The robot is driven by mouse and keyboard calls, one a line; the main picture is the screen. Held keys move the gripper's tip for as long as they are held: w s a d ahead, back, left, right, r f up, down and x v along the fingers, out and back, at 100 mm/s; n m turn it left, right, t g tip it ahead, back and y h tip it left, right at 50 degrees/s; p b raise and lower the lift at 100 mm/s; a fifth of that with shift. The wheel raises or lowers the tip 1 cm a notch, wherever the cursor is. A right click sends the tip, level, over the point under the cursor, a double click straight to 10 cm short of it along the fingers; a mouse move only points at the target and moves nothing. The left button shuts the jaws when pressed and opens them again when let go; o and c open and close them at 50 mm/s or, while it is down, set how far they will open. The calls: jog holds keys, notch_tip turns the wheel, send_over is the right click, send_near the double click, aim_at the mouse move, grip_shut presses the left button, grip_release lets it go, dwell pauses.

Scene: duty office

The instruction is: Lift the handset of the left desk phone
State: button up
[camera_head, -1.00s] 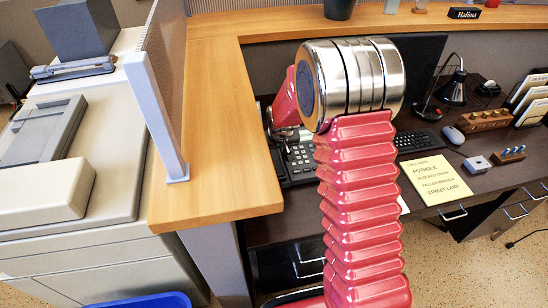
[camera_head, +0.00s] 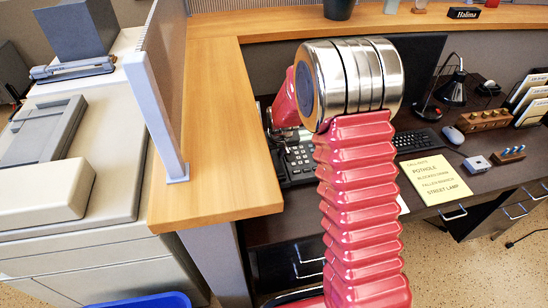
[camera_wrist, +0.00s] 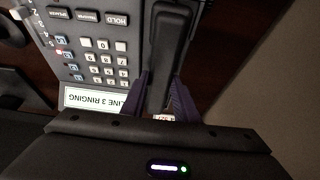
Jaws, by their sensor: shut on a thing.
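The desk phone (camera_head: 299,161) is dark grey with a keypad and stands on the desk behind my red arm. In the wrist view the phone (camera_wrist: 88,30) appears upside down, with a white label reading "LINE 3 RINGING". Its black handset (camera_wrist: 172,38) lies along the phone's side, at the right of the keypad. My gripper (camera_wrist: 163,82) has its two purple fingers on either side of the handset, shut on it. Whether the handset is clear of its cradle I cannot tell.
A wooden counter (camera_head: 215,150) with a grey panel borders the phone on the left. A keyboard (camera_head: 420,141), a yellow note (camera_head: 436,180), a mouse (camera_head: 453,135) and a black lamp (camera_head: 453,90) are to the right. A monitor stands behind my arm.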

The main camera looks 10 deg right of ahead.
aim_at(277, 155)
grip_shut()
jog(key=shift+r, duration=0.35)
jog(key=shift+d+r, duration=0.25)
jog(key=shift+d, duration=0.05)
notch_tip(277, 155, up, 7)
jog(key=shift+d+f, duration=0.1)
jog(key=shift+f, duration=0.05)
jog(key=d, duration=1.9)
jog(key=shift+f, duration=0.2)
